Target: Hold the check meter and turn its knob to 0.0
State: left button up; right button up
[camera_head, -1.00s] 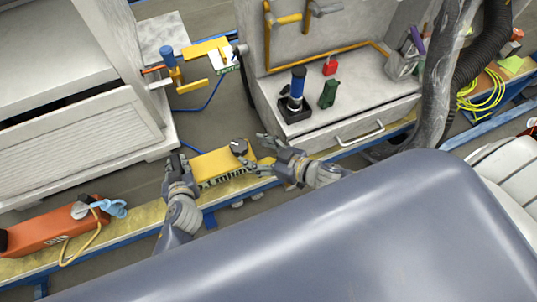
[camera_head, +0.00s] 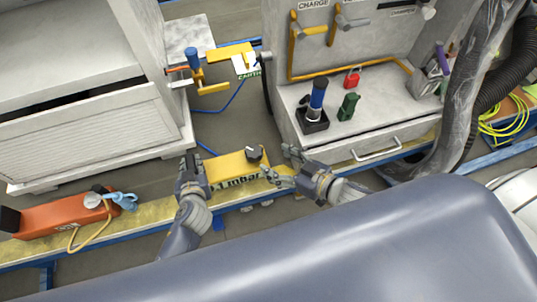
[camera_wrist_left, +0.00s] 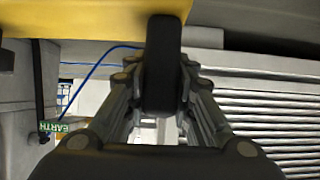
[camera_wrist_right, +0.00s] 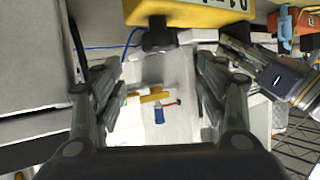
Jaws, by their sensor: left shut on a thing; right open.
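The check meter is a yellow box (camera_head: 228,168) with a black knob (camera_head: 254,153) on its right part.
An orange box (camera_head: 62,215) with a yellow cable lies left on the yellow beam. A grey bench (camera_head: 375,118) behind holds a blue-topped device (camera_head: 316,100), a green block (camera_head: 348,106) and a red padlock (camera_head: 352,76). A yellow clamp (camera_head: 205,88) is behind the meter.

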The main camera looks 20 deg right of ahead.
aim_at(254, 151)
jog(key=w+m, duration=0.1)
jog(key=w, duration=0.1)
jog(key=w+a+m+g+h, duration=0.1)
jog(key=w, duration=0.2)
jog(key=w+a+m+h, duration=0.1)
jog(key=w+m, duration=0.1)
jog(key=w, duration=0.1)
jog(key=shift+w+a+r+g, duration=0.15)
jog(key=shift+w+a+g, duration=0.05)
jog(key=shift+a+g, duration=0.1)
jog(key=a+r+g+h, duration=0.1)
jog(key=g, duration=0.1)
jog(key=w+a+r+g+h, duration=0.1)
jog(key=g, duration=0.1)
jog(key=w+a+r+g+h, duration=0.1)
jog(key=g, duration=0.1)
jog(key=shift+a+m+g, duration=0.35)
jog(key=shift+m+g, duration=0.05)
notch_tip(254, 151, up, 5)
jog(key=s+n+g+h, duration=0.1)
jog(key=s+g+h, duration=0.1)
jog(key=g, duration=0.1)
jog(key=f, duration=0.8)
jog(key=d+f, duration=0.1)
jog(key=f, duration=0.3)
jog(key=shift+s, duration=0.15)
jog(key=shift+r, duration=0.1)
jog(key=shift+c, duration=0.6)
jog(key=c, duration=0.9)
